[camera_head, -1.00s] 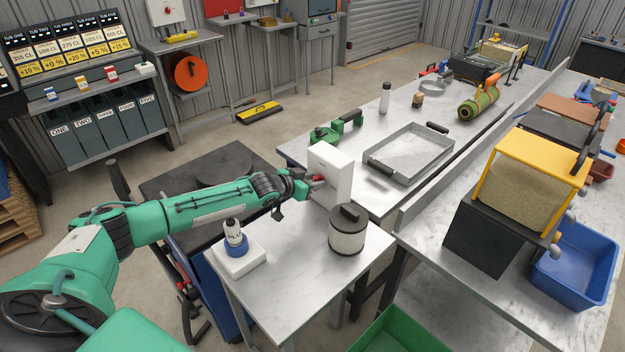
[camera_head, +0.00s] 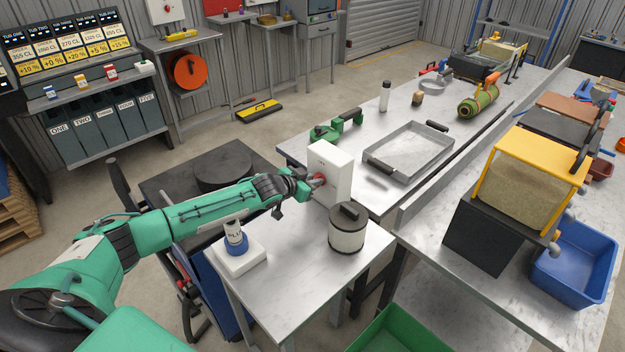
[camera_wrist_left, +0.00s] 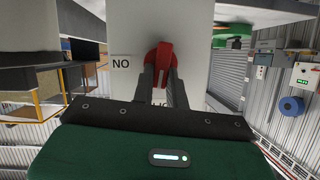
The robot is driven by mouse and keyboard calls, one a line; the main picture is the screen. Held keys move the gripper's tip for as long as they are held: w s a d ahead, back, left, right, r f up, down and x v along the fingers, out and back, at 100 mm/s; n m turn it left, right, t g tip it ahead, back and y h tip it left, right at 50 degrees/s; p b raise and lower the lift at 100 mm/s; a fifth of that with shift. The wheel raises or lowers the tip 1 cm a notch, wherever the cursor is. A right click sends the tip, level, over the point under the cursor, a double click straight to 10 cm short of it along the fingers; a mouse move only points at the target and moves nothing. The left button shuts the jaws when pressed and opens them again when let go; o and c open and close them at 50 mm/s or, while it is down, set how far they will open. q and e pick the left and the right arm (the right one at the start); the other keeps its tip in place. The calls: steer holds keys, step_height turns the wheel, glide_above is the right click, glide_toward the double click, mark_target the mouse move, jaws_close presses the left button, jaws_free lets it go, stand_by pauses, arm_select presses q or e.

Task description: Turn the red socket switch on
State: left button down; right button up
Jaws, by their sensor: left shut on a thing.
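The red socket switch is a red rotary handle on the face of a white box (camera_head: 333,168) that stands upright at the back edge of the small table. In the head view the red switch (camera_head: 319,179) is partly hidden by my left gripper (camera_head: 311,184). In the left wrist view the red switch (camera_wrist_left: 159,56) sits between the two dark fingers of my left gripper (camera_wrist_left: 159,82), which is shut on it. The letters "NO" are printed left of the switch, and lettering below is mostly covered by the fingers. My right gripper is not seen.
On the small table (camera_head: 290,285) stand a white canister with a black lid (camera_head: 348,232) and a blue-and-white bottle on a white block (camera_head: 240,256). A long bench (camera_head: 385,200) with a metal tray (camera_head: 410,150) lies behind. A green bin (camera_head: 400,335) is at the bottom.

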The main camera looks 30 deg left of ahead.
arm_select(q)
steer(key=m+t+y+b, duration=0.1)
steer(key=m+b, duration=0.3)
steer(key=d+f+m+t+y+b, duration=0.1)
steer(key=m+t+y+b, duration=0.1)
steer(key=m+b, duration=0.1)
steer(key=f+m+t+y+b, duration=0.1)
steer(key=m+t+b, duration=0.1)
steer(key=m+b, duration=0.2)
steer(key=shift+s+d+m+y+b, duration=0.3)
steer(key=shift+m+y+b, duration=0.1)
steer(key=shift+m, duration=0.4)
stand_by(0.4)
steer(key=c, duration=1.5)
jaws_free()
steer(key=shift+o, duration=0.5)
